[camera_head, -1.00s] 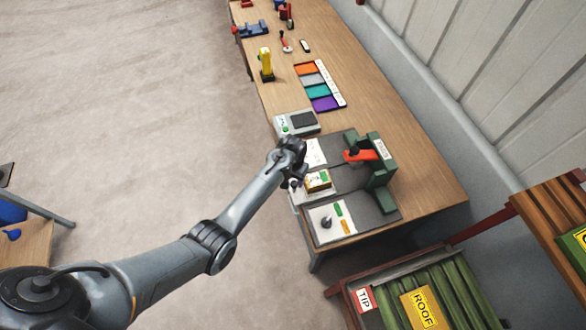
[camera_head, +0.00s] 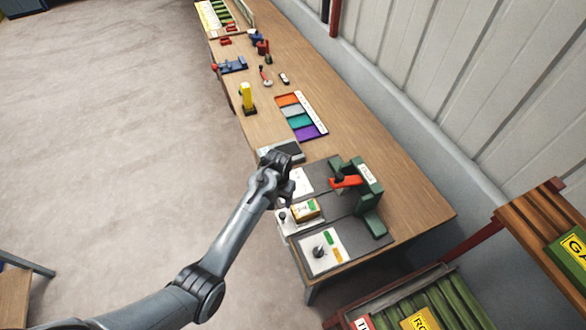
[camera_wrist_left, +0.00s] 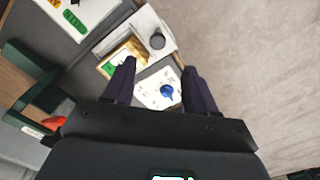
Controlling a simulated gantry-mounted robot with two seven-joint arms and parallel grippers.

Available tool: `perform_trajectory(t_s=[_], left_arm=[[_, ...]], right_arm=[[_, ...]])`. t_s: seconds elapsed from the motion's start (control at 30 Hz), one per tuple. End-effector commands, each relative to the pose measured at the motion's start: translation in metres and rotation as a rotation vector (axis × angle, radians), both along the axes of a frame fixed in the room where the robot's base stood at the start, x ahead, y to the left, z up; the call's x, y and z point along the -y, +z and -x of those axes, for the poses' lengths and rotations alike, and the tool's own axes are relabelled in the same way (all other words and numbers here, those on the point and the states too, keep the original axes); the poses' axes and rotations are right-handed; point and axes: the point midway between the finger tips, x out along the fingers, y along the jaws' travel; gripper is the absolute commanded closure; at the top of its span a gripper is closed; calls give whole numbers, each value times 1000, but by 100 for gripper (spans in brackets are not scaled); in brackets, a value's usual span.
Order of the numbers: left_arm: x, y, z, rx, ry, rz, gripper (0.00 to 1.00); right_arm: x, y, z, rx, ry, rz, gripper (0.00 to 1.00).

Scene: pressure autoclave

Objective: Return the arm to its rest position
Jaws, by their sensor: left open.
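My left arm comes in from the lower left in the head view. Its gripper (camera_head: 286,190) is over the near part of the workbench, above and left of a small yellow-and-green block (camera_head: 305,210) on a white pad. In the left wrist view the two dark fingers (camera_wrist_left: 160,68) are spread apart with nothing between them. The gripper looks clear of both. My right gripper is not in view.
A green press with a red handle (camera_head: 346,181) stands right of the gripper on the bench (camera_head: 405,190). A grey scale-like device (camera_head: 283,150) is close behind it. Coloured trays (camera_head: 301,118) lie farther back. The floor left of the bench is open.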

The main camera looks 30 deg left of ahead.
Motion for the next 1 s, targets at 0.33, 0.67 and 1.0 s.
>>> perform_trajectory(t_s=[0.33,0.67,1.0], left_arm=[[-3,-46,51,-102,1,-4,43],[-6,-105,230,-247,-60,-59,43],[32,-2,324,-32,-207,-52,43]], right_arm=[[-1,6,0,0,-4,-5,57],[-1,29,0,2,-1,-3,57],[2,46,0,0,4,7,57]])
